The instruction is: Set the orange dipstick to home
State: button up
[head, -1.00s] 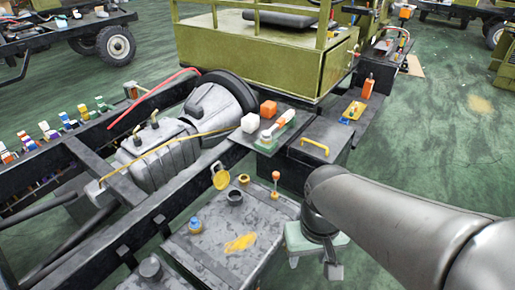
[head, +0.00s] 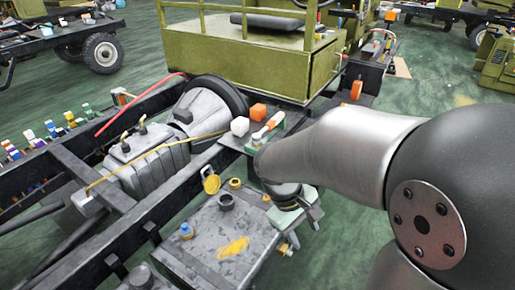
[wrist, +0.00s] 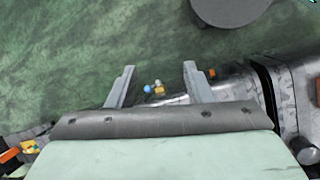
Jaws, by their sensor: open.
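My gripper (head: 298,232) hangs at the right side of the grey tank (head: 195,250) in the head view. In the wrist view its two fingers (wrist: 159,70) stand wide apart with nothing held between them. A small orange part (head: 266,198) shows on the tank's right top edge, close to my gripper, where the orange dipstick stands. Its upper part is hidden behind my arm. An orange piece at the right edge of the wrist view (wrist: 317,90) is cut off; I cannot tell whether it is the dipstick.
A shelf behind holds a white cube (head: 240,126), an orange cube (head: 258,111) and a brush (head: 266,130). Green floor is free at right.

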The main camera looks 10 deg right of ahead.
jog(key=w+a+f+n+t+h+b, duration=0.1)
jog(key=w+a+f+n+t+h, duration=0.4)
jog(key=w, duration=0.4)
jog(key=w+a+f+n+t+h+b, duration=0.2)
jog(key=w+a+f+n+t, duration=0.15)
jog(key=w+f+n, duration=0.45)
jog(key=w+a+f+n+t+h+b, duration=0.1)
jog(key=w+a+f+n+t+h, duration=0.35)
jog(key=w, duration=0.65)
jog(key=w+d+n+g+p, duration=0.1)
jog(key=w+d, duration=0.8)
jog(key=d, duration=0.4)
jog(key=shift+f, duration=0.2)
jog(key=shift+n+y, duration=0.25)
grip_shut()
notch_tip(320, 180, down, 5)
jog(key=b, duration=0.3)
jog(key=shift+r+b, duration=0.2)
jog(key=shift+b, duration=0.1)
jog(key=shift+r, duration=0.15)
